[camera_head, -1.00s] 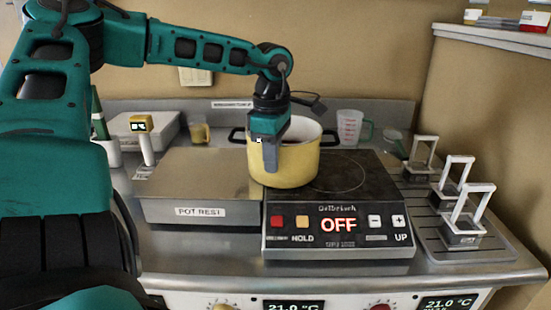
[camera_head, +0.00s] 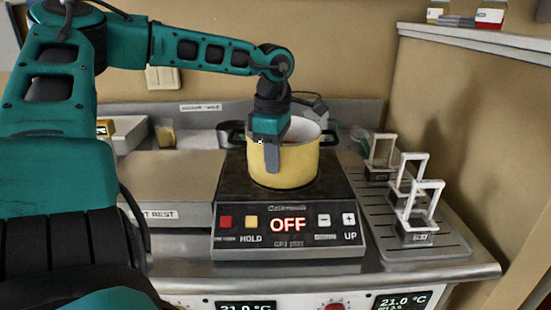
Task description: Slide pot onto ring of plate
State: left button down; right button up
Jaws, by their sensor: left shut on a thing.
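A yellow pot (camera_head: 295,165) with a white inside and dark handles stands upright on the black hot plate (camera_head: 335,192). The plate's front panel reads OFF. The pot appears over the middle of the plate's top and covers most of the ring, so I cannot tell how well they line up. My left gripper (camera_head: 271,158) points down at the pot's near left rim. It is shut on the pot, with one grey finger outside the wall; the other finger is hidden. My right gripper is not in view.
A steel pot rest (camera_head: 175,175) stands directly left of the plate. At the right, a grey ribbed tray (camera_head: 445,250) holds several small baskets with white handles (camera_head: 420,205). A wall shelf (camera_head: 475,39) is at the upper right. The counter's front strip is clear.

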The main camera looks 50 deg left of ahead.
pick_arm(q)
jog(key=shift+w+d, duration=0.1)
jog(key=shift+w, duration=0.05)
jog(key=c, duration=1.2)
grip_release()
jog(key=shift+o, duration=0.2)
notch_tip(320, 180, up, 13)
jog(key=p, duration=0.1)
jog(key=shift+s, duration=0.2)
jog(key=shift+d, duration=0.1)
